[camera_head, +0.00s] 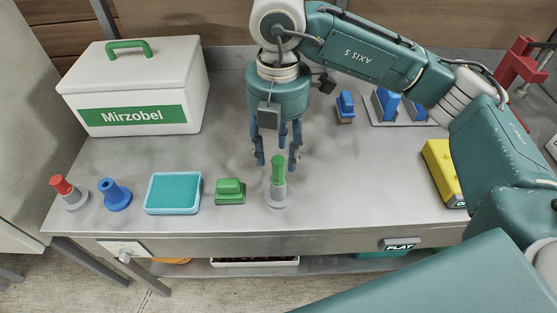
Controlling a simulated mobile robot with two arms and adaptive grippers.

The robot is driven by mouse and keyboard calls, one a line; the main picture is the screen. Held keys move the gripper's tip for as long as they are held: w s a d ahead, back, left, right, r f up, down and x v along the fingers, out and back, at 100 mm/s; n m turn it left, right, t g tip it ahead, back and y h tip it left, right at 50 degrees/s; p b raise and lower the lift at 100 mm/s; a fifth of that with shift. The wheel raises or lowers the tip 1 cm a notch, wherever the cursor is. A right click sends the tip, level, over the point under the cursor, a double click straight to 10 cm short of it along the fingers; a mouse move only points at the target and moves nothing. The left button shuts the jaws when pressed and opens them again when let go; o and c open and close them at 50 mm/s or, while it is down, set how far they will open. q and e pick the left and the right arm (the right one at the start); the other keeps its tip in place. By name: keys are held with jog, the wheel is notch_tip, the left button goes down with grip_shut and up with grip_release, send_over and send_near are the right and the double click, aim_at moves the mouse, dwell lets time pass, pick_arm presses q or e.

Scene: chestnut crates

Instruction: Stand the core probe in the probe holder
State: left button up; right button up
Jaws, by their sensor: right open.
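An upright piece with a green handle (278,168), which looks like the core probe, stands in a grey round-based holder (279,201) near the table's front edge. It looks upright in the holder's socket; how deep it sits is hidden. My right gripper (277,168) points down from above, with its fingers apart around or just behind the top of the green handle. I cannot tell whether a finger touches it. My left gripper is not in view.
Left along the front edge are a green block (230,191), a blue tray (173,208), a blue flanged piece (115,196) and a red-topped grey piece (68,192). A white Mirzobel box (190,75) stands back left. A yellow block (440,172) is at right. The middle is clear.

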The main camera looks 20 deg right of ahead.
notch_tip(320, 180, up, 7)
jog(key=shift+r, duration=0.2)
jog(key=shift+s, duration=0.1)
dwell(0.5)
